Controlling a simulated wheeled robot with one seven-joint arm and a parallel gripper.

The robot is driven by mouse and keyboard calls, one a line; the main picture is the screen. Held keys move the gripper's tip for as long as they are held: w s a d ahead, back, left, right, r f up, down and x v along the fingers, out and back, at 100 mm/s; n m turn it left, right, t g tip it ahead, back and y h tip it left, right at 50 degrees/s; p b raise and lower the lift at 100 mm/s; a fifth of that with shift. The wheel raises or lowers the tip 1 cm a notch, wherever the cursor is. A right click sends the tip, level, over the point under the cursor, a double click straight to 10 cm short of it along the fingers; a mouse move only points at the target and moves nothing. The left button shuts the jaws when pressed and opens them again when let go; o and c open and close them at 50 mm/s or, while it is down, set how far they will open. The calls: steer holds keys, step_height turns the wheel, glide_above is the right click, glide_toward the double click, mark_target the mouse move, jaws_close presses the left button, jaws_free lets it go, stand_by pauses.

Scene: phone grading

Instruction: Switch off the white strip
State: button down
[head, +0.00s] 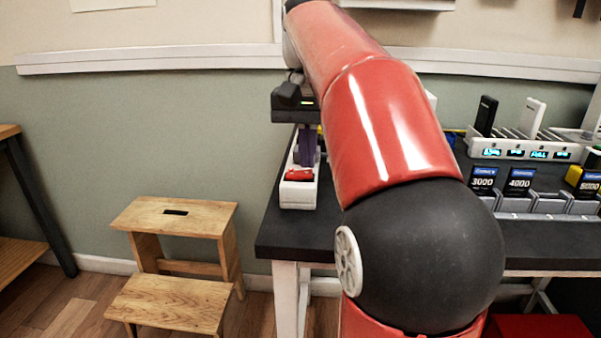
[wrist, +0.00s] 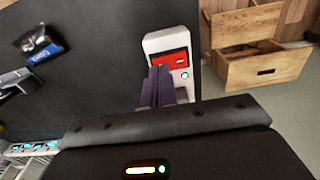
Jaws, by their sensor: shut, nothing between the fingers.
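The white strip (head: 298,197) lies on the left end of the dark table, with a red switch (head: 298,174) at its near end. In the wrist view the strip (wrist: 156,44) shows the red switch (wrist: 171,60) and a small round light beside it. My gripper (head: 306,164) points down over the strip, just behind the switch in the head view. Its purple fingers (wrist: 162,70) are together and empty, with the tips close to the switch's edge. I cannot tell whether they touch it. The fingers and gripper body hide the rest of the strip.
A dark table (head: 282,236) carries a white charging rack (head: 525,150) with lit displays and several phones on the right. A wooden step stool (head: 172,222) stands on the floor to the left. A small dark packet with a blue label (wrist: 38,46) lies on the table.

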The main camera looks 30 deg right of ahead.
mark_target(307, 172)
steer(key=shift+f+b, duration=0.35)
steer(key=shift+f, duration=0.35)
step_height(307, 172, up, 5)
steer(key=p, duration=0.5)
steer(key=shift+r, duration=1.1)
